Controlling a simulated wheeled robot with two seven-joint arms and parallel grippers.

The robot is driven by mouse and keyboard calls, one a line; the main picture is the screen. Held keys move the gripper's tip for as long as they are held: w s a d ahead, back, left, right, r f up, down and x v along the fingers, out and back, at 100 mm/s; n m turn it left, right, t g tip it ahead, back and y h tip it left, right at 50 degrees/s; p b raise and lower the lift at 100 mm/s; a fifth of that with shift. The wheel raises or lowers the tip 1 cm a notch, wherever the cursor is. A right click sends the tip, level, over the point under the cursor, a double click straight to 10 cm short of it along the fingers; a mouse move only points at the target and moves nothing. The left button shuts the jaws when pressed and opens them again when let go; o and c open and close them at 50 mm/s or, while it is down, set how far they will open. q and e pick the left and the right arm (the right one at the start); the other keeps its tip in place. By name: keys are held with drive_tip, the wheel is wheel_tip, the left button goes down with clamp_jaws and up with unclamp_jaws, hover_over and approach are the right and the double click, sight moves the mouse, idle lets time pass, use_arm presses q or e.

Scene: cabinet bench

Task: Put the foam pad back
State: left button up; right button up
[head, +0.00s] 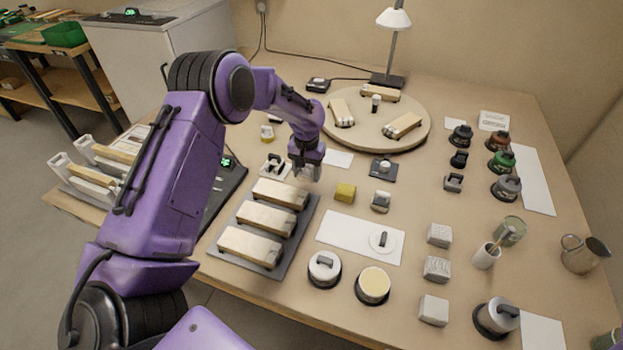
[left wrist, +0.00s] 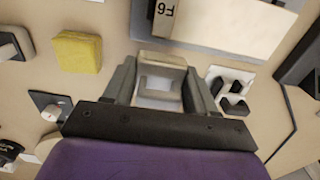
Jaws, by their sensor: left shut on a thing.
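My left gripper (head: 306,168) is shut on a small pale grey-white block, held low over the bench behind the tray of wooden blocks. In the left wrist view the pale block (left wrist: 160,88) sits between the two grey fingers, with a beige face at its far side. The fingers hide its sides. I cannot tell whether it is the foam pad or touches the bench. A yellow, sponge-like block (head: 345,193) lies on the bench to the right of the gripper. It also shows in the left wrist view (left wrist: 77,52). My right gripper is not in view.
A grey tray (head: 281,249) with 3 wooden blocks lies just in front of the gripper. A small white-and-black holder (head: 275,167) stands left of it. A round turntable (head: 376,140) is behind. Jars, grey blocks and a jug (head: 583,254) crowd the right side.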

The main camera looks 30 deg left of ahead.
sight(311, 188)
use_arm(q)
drive_tip(key=f, duration=0.1)
drive_tip(key=w+f, duration=0.1)
drive_tip(key=f, duration=0.1)
drive_tip(key=w+f+p, duration=0.1)
drive_tip(key=shift+f, duration=0.7)
drive_tip(key=shift+f, duration=0.15)
drive_tip(key=o, duration=0.9)
drive_tip(key=shift+o, duration=0.2)
drive_tip(key=shift+r, duration=0.25)
wheel_tip(311, 188, up, 12)
drive_tip(key=shift+b, duration=0.75)
